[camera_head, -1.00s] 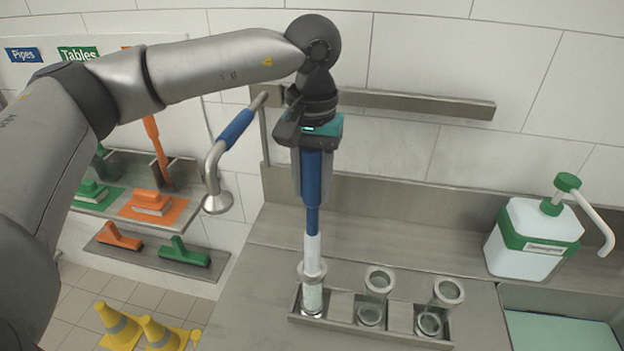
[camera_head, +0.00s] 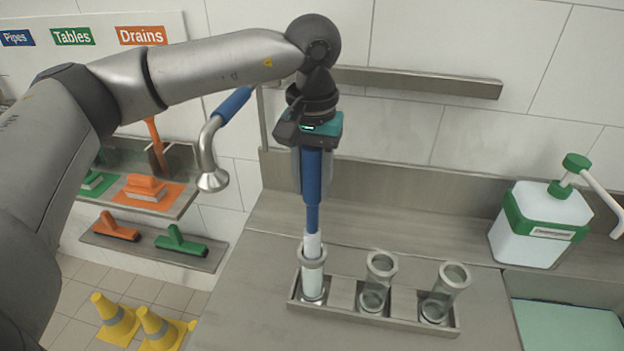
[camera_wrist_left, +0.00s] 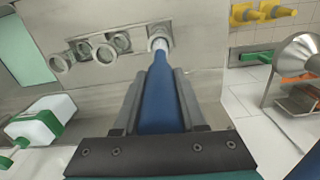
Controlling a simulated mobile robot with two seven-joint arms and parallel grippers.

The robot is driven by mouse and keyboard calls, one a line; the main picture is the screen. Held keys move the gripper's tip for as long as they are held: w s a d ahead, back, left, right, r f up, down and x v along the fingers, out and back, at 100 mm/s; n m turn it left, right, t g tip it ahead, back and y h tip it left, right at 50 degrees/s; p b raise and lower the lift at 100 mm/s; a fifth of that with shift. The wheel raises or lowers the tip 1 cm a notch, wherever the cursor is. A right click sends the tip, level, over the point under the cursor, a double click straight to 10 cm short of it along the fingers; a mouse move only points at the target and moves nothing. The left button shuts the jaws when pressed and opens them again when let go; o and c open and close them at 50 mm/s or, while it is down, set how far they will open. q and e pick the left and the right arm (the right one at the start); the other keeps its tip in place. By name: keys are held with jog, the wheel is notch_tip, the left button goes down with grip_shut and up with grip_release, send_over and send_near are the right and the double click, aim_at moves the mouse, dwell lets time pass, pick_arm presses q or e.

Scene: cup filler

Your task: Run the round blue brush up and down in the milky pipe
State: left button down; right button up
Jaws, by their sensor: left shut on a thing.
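My left gripper (camera_head: 311,172) is shut on the blue handle of the round brush (camera_head: 312,205), which points straight down. In the left wrist view the blue handle (camera_wrist_left: 160,95) runs between the two fingers (camera_wrist_left: 158,100). The brush's white lower part goes into the leftmost pipe (camera_head: 312,272), which looks whitish and stands upright in a metal rack (camera_head: 345,311). The brush head is inside that pipe and hard to make out. Two clear pipes, the middle one (camera_head: 380,270) and the right one (camera_head: 447,284), stand in the same rack. My right gripper is not in view.
A white and green dispenser (camera_head: 540,228) stands at the right beside a green-bottomed basin (camera_head: 565,325). A spray nozzle (camera_head: 212,180) with a blue grip hangs left of the brush. Orange and green brushes sit on shelves (camera_head: 150,250) at the left, above yellow cones (camera_head: 115,320).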

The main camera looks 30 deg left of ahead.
aim_at(312, 232)
pick_arm(q)
jog(key=shift+f, duration=0.15)
notch_tip(312, 232, down, 8)
jog(key=b, duration=0.7)
jog(key=shift+f, duration=0.2)
jog(key=shift+r, duration=0.2)
jog(key=shift+r+p, duration=2.65)
jog(key=shift+r, duration=1.55)
jog(key=shift+f, duration=0.1)
